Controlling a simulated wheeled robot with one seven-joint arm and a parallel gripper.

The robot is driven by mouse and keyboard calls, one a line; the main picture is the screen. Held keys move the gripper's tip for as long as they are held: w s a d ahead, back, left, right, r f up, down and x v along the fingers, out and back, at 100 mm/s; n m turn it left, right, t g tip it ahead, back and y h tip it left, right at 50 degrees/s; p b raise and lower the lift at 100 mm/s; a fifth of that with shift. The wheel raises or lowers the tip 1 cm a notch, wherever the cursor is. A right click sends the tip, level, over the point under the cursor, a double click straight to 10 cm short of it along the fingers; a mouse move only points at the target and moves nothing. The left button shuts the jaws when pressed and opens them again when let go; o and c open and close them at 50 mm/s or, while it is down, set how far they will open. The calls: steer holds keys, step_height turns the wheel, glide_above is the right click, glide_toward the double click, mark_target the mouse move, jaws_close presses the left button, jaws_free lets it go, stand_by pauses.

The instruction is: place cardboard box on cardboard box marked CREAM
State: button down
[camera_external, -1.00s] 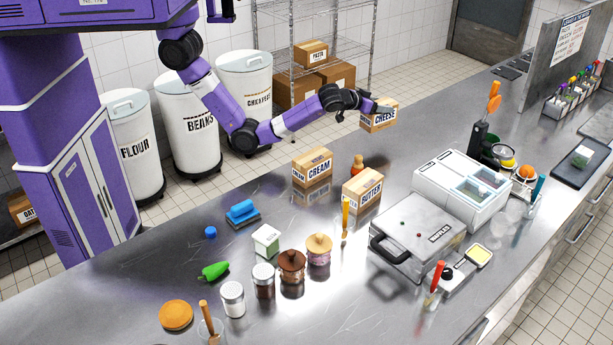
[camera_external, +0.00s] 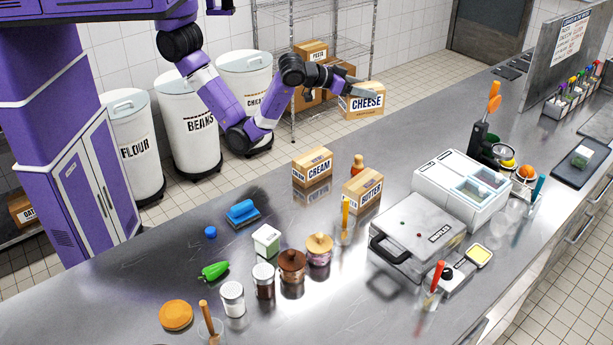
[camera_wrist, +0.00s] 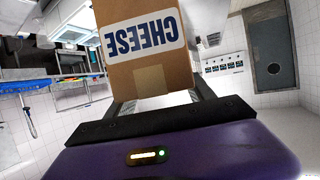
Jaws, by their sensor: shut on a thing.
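A cardboard box marked CHEESE (camera_external: 364,104) is held in my gripper (camera_external: 357,92), raised above the far side of the counter. In the wrist view the CHEESE box (camera_wrist: 147,50) sits between the two fingers of my gripper (camera_wrist: 155,105), its label upside down. The cardboard box marked CREAM (camera_external: 312,167) stands upright on the counter, below and to the left of the held box. The top of the CREAM box is bare. The held box is clear of it.
A box marked BUTTER (camera_external: 362,191) and a small orange-brown bottle (camera_external: 358,164) stand close to the right of the CREAM box. A grey press (camera_external: 418,236) stands further right. The steel counter (camera_external: 150,275) is bare at the left.

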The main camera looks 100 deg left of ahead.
steer(key=s+d+r, duration=0.2)
steer(key=s+r, duration=0.2)
steer(key=s, duration=1.1)
steer(key=shift+h, duration=0.3)
step_height(320, 180, down, 20)
steer(key=shift+d, duration=0.15)
steer(key=shift+f, duration=0.15)
steer(key=shift+c, duration=1.8)
jaws_free()
steer(key=shift+m, duration=0.3)
steer(key=shift+r+p, duration=0.25)
steer(key=shift+p, duration=0.1)
steer(key=b+v, duration=0.1)
steer(key=v, duration=1.1)
steer(key=shift+f, duration=0.3)
